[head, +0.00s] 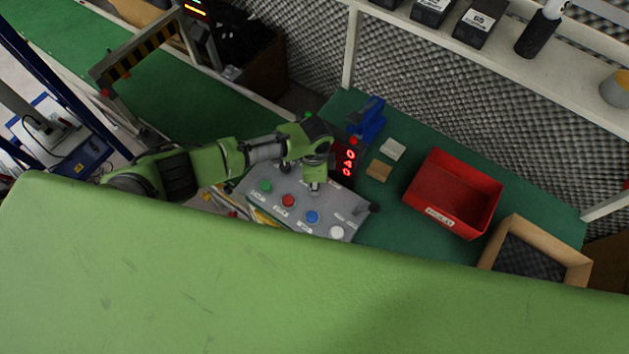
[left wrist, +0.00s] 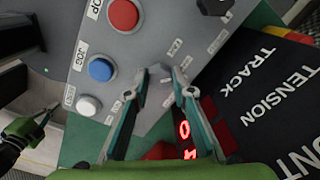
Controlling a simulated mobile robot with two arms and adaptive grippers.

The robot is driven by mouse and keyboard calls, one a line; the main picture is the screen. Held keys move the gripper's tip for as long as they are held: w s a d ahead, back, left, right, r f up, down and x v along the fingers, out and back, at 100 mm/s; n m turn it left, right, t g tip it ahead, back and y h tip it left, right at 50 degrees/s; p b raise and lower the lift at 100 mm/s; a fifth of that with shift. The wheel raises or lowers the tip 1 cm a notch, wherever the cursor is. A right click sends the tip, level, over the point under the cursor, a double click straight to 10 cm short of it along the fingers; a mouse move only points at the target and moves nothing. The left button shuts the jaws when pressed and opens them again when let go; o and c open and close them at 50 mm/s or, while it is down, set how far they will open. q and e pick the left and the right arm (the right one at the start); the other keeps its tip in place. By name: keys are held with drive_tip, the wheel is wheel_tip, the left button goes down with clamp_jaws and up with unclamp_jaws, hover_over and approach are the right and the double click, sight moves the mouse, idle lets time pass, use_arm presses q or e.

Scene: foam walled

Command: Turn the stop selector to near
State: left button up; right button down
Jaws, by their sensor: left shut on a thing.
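A grey sloped control panel (head: 270,211) stands on the green bench, with green, red, blue and white buttons in a row. My left gripper (head: 315,188) points down onto its upper right part. In the left wrist view, the teal fingers of the left gripper (left wrist: 162,78) are closed in over the panel (left wrist: 176,20), around the small stop selector, which is mostly hidden between the tips. Small labels surround the tips; I cannot read them or tell the selector's setting. What looks like my right gripper (left wrist: 30,128) shows at the left edge, away from the panel.
A black box with red lit digits (head: 348,160) stands just behind the panel. A red bin (head: 436,214), a cardboard box (head: 574,262) and two small blocks lie to the right. In the wrist view, the red button (left wrist: 123,15), blue button (left wrist: 101,69) and white button (left wrist: 88,106) are close to the fingers.

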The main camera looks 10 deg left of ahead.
use_arm(q)
drive_tip(key=o, duration=1.1)
drive_tip(key=shift+o, duration=0.2)
wheel_tip(320, 180, up, 12)
drive_tip(key=shift+s, duration=0.15)
drive_tip(key=shift+d, duration=0.1)
